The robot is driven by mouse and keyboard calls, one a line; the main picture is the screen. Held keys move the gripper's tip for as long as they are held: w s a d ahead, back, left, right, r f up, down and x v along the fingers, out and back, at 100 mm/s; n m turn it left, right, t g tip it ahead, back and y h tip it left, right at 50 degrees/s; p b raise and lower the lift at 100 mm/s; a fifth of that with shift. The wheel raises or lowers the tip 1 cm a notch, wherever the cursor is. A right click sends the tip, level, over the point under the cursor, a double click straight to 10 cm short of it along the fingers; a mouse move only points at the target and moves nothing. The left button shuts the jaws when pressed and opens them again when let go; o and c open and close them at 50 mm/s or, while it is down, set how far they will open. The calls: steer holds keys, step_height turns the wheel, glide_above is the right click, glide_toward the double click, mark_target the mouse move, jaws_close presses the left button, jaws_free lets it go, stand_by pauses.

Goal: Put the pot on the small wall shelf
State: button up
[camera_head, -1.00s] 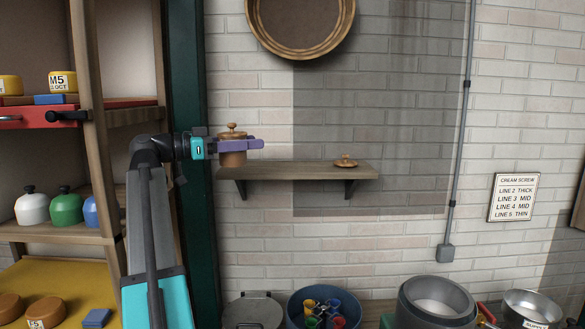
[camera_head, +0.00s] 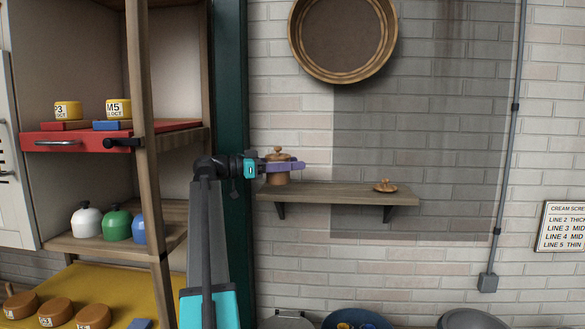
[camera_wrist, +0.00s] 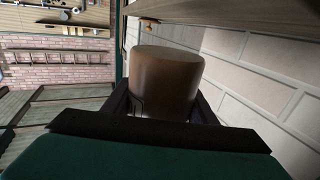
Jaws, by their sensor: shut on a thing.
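The brown pot (camera_head: 277,178), with a knobbed lid on top, is upright at the left end of the small wall shelf (camera_head: 340,194). My gripper (camera_head: 280,167) has purple fingers shut around the pot from the left. The pot's base is at about the level of the shelf top; I cannot tell whether it touches. In the wrist view the pot (camera_wrist: 166,82) sits between the dark fingers, and a wooden board edge (camera_wrist: 235,11) passes close beside it. A small brown knobbed lid (camera_head: 385,187) lies toward the shelf's right end.
A tall wooden rack (camera_head: 146,160) stands left, with a red tray (camera_head: 60,142), coloured domes and round brown blocks. A big round wooden hoop (camera_head: 342,78) hangs above the shelf. A blue tub (camera_head: 356,320) is below. The middle of the shelf is clear.

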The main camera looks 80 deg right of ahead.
steer(key=d, duration=0.2)
steer(key=d+p, duration=0.1)
steer(key=d, duration=0.1)
steer(key=w+d+p, duration=0.1)
steer(key=d, duration=0.1)
steer(key=shift+f, duration=0.2)
steer(key=shift+a+f+p, duration=0.1)
steer(key=shift+f+p, duration=0.1)
steer(key=shift+p, duration=0.1)
step_height(320, 180, down, 2)
steer(key=shift+f+p, duration=0.25)
steer(key=shift+p, duration=0.8)
steer(key=shift+f, duration=0.35)
steer(key=shift+f, duration=0.15)
steer(key=o, duration=1.6)
steer(key=shift+o, duration=0.2)
steer(key=shift+r, duration=0.2)
